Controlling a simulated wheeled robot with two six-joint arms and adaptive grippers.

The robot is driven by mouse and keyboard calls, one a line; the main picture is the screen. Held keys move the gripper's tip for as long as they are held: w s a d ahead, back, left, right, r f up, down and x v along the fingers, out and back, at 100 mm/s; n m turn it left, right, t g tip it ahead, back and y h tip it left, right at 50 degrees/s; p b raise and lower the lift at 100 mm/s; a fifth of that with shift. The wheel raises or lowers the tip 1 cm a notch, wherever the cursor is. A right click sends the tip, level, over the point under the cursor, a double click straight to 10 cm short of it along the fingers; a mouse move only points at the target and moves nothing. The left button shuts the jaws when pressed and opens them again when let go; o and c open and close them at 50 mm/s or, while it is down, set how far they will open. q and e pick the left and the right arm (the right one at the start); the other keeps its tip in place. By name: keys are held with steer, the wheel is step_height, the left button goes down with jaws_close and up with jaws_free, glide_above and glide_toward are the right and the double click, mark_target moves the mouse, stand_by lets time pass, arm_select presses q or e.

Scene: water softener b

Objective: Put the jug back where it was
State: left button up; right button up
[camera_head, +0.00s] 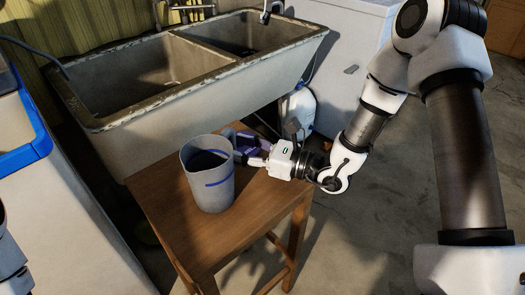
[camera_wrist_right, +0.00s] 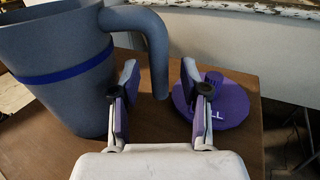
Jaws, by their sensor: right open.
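The jug (camera_head: 211,178) is grey with a blue band and stands upright on a small wooden table (camera_head: 165,207). In the right wrist view, the jug (camera_wrist_right: 55,75) is at the left, and its handle (camera_wrist_right: 155,45) curves down toward the gap between my fingers. My right gripper (camera_head: 252,152) is beside the jug on its handle side. Its purple-padded fingers are open in the wrist view (camera_wrist_right: 160,85). They look apart from the handle; I cannot tell how deep it sits between them. My left gripper is out of view.
A round purple lid-like disc (camera_wrist_right: 235,101) lies on the table right of my fingers. A worn double sink (camera_head: 215,80) stands behind the table. A white bottle (camera_head: 298,108) and a white appliance (camera_head: 345,60) are behind my right arm.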

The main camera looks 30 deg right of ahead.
steer(key=p+v, duration=0.3)
steer(key=v, duration=0.7)
steer(key=shift+s+d+r+p, duration=0.2)
steer(key=shift+d+p, duration=0.1)
steer(key=shift+p, duration=0.1)
steer(key=shift+s+d+f, duration=0.15)
steer(key=shift+s+d, duration=0.15)
steer(key=shift+s, duration=0.1)
steer(key=shift+f, duration=0.15)
